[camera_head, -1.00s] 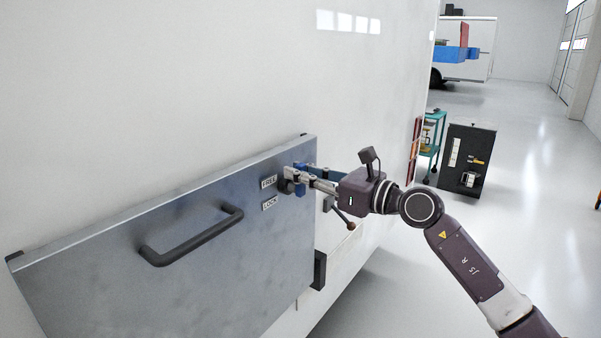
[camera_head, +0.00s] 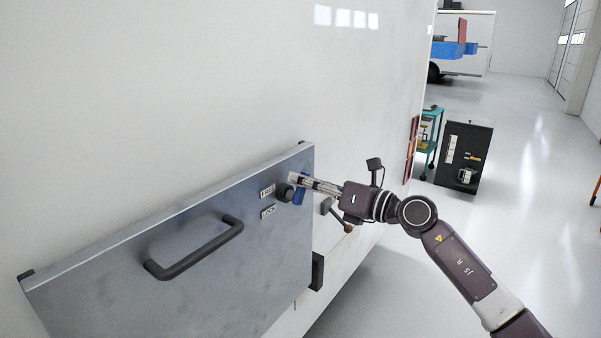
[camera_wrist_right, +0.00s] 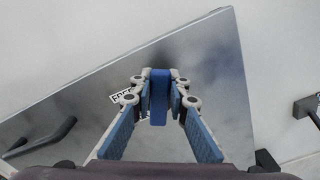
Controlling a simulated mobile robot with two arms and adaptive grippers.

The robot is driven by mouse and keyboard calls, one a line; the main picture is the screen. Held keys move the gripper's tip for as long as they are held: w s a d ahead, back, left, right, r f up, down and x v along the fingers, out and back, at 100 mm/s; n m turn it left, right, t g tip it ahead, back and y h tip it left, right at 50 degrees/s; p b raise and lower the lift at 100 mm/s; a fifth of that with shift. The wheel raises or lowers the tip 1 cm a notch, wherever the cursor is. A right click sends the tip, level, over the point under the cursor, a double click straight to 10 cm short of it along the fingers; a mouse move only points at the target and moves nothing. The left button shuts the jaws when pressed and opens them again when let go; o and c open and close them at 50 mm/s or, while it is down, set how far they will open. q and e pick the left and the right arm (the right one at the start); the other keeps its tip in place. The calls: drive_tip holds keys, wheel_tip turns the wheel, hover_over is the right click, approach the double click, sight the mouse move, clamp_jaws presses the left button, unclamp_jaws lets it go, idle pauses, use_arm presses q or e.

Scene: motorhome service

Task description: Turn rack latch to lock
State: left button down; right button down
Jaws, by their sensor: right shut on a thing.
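The rack latch has a blue handle (camera_head: 299,196) and a dark round pivot (camera_head: 285,192) near the upper right corner of a grey metal panel (camera_head: 110,275). The FREE label (camera_head: 267,192) and the LOCK label (camera_head: 268,212) sit left of the pivot, FREE above LOCK. My right gripper (camera_head: 296,181) reaches in from the right and is shut on the blue handle. In the right wrist view the handle (camera_wrist_right: 159,100) stands upright between the two fingertips, which hide part of the FREE label (camera_wrist_right: 121,97). My left gripper is out of view.
A dark bar handle (camera_head: 195,250) sticks out of the panel left of the labels. A dark bracket (camera_head: 317,271) is at the panel's lower right. The white vehicle wall (camera_head: 170,90) rises behind. A black cabinet (camera_head: 463,158) and a teal cart (camera_head: 429,140) stand farther back; floor on the right is clear.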

drive_tip(key=m+p, duration=0.1)
drive_tip(key=m, duration=0.1)
drive_tip(key=w+m+p, duration=0.1)
drive_tip(key=shift+d+f+m+p, duration=0.2)
drive_tip(key=shift+d+m+p, duration=0.15)
drive_tip(key=shift+m, duration=0.05)
drive_tip(key=shift+w+d+f+m+p, duration=0.15)
drive_tip(key=shift+f+m+p, duration=0.4)
drive_tip(key=shift+m+p, duration=0.65)
drive_tip(key=shift+w+d+f+m+p, duration=0.15)
drive_tip(key=shift+f+m+p, duration=0.45)
drive_tip(key=shift+m, duration=1.05)
drive_tip(key=shift+w+f+m+p, duration=0.15)
drive_tip(key=shift+f+m+p, duration=0.3)
drive_tip(key=shift+m+p, duration=0.8)
drive_tip(key=shift+m, duration=0.3)
drive_tip(key=c, duration=1.8)
unclamp_jaws()
drive_tip(key=shift+c, duration=0.2)
drive_tip(key=shift+d, duration=0.1)
